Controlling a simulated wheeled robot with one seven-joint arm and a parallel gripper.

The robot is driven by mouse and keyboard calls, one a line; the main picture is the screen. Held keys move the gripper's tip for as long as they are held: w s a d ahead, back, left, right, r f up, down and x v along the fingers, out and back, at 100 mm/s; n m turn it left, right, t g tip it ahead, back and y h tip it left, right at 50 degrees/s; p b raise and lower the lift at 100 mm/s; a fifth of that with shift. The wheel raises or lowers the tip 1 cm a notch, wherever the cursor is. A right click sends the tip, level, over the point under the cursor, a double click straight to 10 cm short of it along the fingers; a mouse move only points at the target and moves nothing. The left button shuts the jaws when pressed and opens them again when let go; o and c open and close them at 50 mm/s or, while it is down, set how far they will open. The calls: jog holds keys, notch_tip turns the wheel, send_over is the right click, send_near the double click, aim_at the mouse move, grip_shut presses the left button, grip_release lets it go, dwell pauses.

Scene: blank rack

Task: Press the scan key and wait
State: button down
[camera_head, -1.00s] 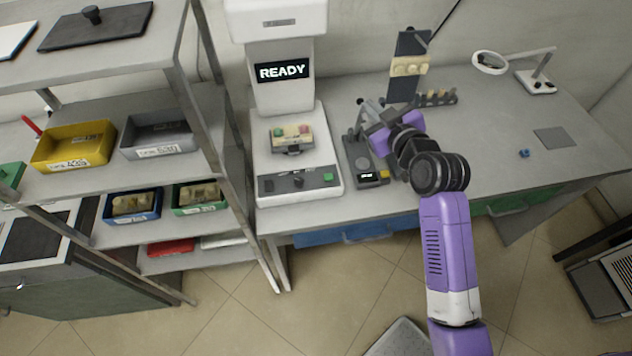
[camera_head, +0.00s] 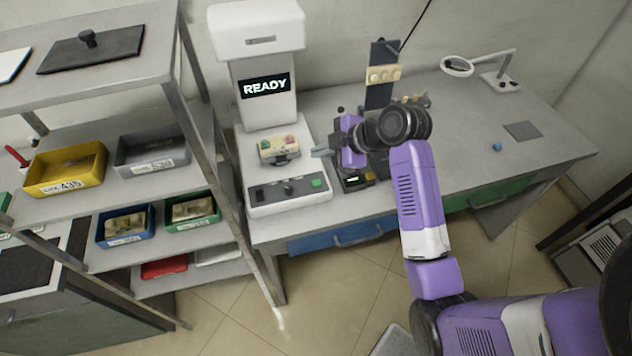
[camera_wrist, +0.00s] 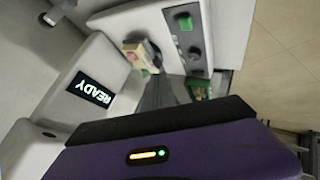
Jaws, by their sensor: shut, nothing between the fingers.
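The white scanner (camera_head: 262,110) stands on the bench, and its dark screen (camera_head: 265,86) reads READY. Its front panel (camera_head: 289,190) carries a dark knob and a green key (camera_head: 317,183) at the right end; the green key also shows in the wrist view (camera_wrist: 198,92). A beige block with a red and a green top piece (camera_head: 278,149) sits on the scanner bed. My gripper (camera_head: 320,152) is shut and empty, above the right edge of the scanner, apart from the green key.
A small dark device (camera_head: 355,181) stands right of the scanner, under my gripper. A dark upright stand with a beige piece (camera_head: 384,75) is behind my arm. A shelf with yellow (camera_head: 65,168) and grey bins (camera_head: 152,152) stands left. The bench's right side is mostly clear.

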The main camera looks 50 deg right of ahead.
aim_at(320, 184)
jog(key=shift+f, duration=0.1)
notch_tip(320, 184, down, 9)
jog(key=b, duration=0.7)
dwell(2.0)
jog(key=shift+f, duration=0.25)
jog(key=shift+f+b, duration=0.45)
jog(key=shift+b, duration=0.1)
dwell(0.6)
dwell(0.3)
jog(key=shift+r+p, duration=0.75)
jog(key=shift+r, duration=0.15)
jog(key=shift+r+p, duration=1.95)
jog(key=shift+r, duration=0.55)
